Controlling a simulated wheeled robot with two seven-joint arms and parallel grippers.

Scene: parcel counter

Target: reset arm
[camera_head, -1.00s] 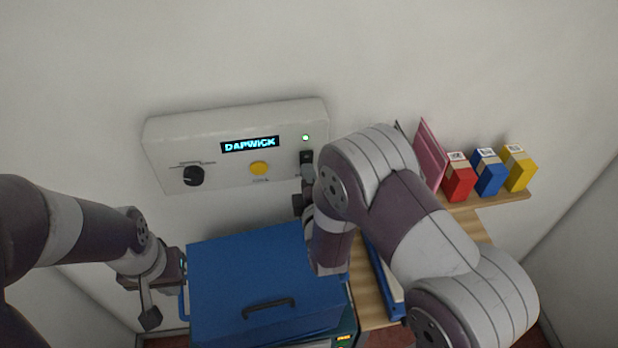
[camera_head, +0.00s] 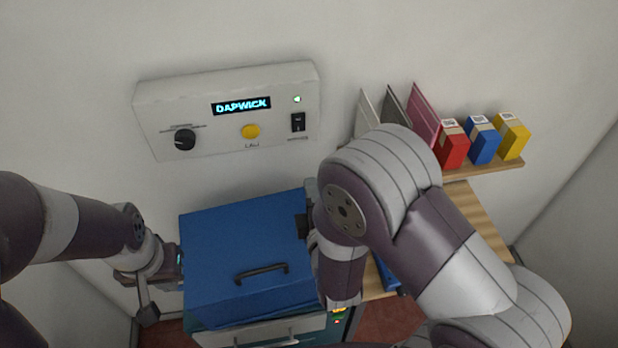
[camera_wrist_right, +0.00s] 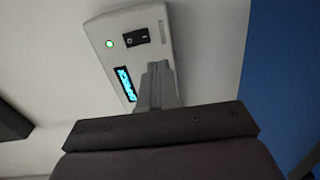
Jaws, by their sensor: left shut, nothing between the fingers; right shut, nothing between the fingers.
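My left gripper (camera_head: 148,312) hangs at the left of the blue box and is shut and empty. My right arm comes in from the right, with its gripper (camera_head: 303,226) partly hidden behind its own wrist, beside the right edge of the blue lid. In the right wrist view the right gripper's fingers (camera_wrist_right: 158,82) are together with nothing between them, pointing toward the wall panel. The white wall panel (camera_head: 220,150) has a display reading DAPWICK, a black knob (camera_head: 185,139), a yellow button (camera_head: 250,131), a black switch (camera_head: 298,122) and a lit green lamp (camera_head: 297,99).
The blue box with a black handle (camera_head: 262,274) stands below the panel between my arms. A wooden shelf (camera_head: 480,168) at the right holds upright folders and red (camera_head: 453,145), blue (camera_head: 484,140) and yellow (camera_head: 511,137) boxes. The wall between panel and shelf is clear.

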